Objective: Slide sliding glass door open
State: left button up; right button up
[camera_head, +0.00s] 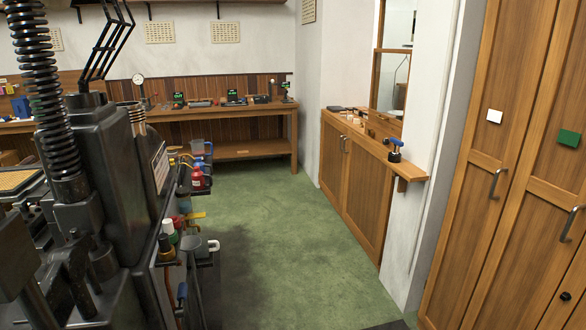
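A tall wood-framed opening (376,75) stands in the white wall on the right, above a wooden ledge. A horizontal wooden rail (393,50) crosses it and looks like the top of a lower glazed panel. A lighter room with a dark cable shows through it. I cannot tell for sure whether this is the sliding glass door, or whether glass fills it. No handle on it can be made out. Neither of my grippers is in view.
A large dark casting machine (90,180) with a coil spring fills the left. Tall wooden cupboards (500,170) with metal handles stand at right. Green floor (290,240) lies clear between. A workbench (225,112) stands behind.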

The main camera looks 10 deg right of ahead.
aim_at(380, 115)
jog(key=i+l, duration=0.25)
jog(key=i, duration=0.2)
jog(key=i+l+z, duration=0.15)
jog(key=i, duration=0.3)
jog(key=i+l, duration=0.3)
jog(key=i, duration=0.15)
jog(key=i+l+z, duration=0.1)
jog(key=i, duration=0.4)
jog(key=l, duration=0.1)
